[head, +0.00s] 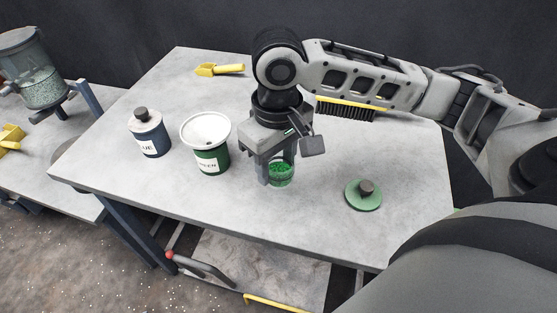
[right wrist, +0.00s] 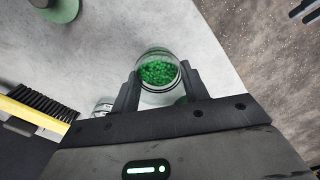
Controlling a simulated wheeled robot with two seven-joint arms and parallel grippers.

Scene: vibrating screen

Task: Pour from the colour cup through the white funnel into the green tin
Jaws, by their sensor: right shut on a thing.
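The colour cup (head: 281,174) is clear and holds green granules. It also shows in the right wrist view (right wrist: 158,72), upright between the fingers. My right gripper (head: 274,172) is shut on the cup; I cannot tell whether the cup touches the table. The green tin (head: 212,164) stands just left of the gripper. The white funnel (head: 205,128) sits in the tin's open top. My left gripper is not in view.
A blue tin (head: 150,138) with its lid on stands left of the green tin. A green lid (head: 364,195) lies at the right of the table. A yellow scoop (head: 220,70) and a brush (head: 346,109) lie at the back. The front middle of the table is clear.

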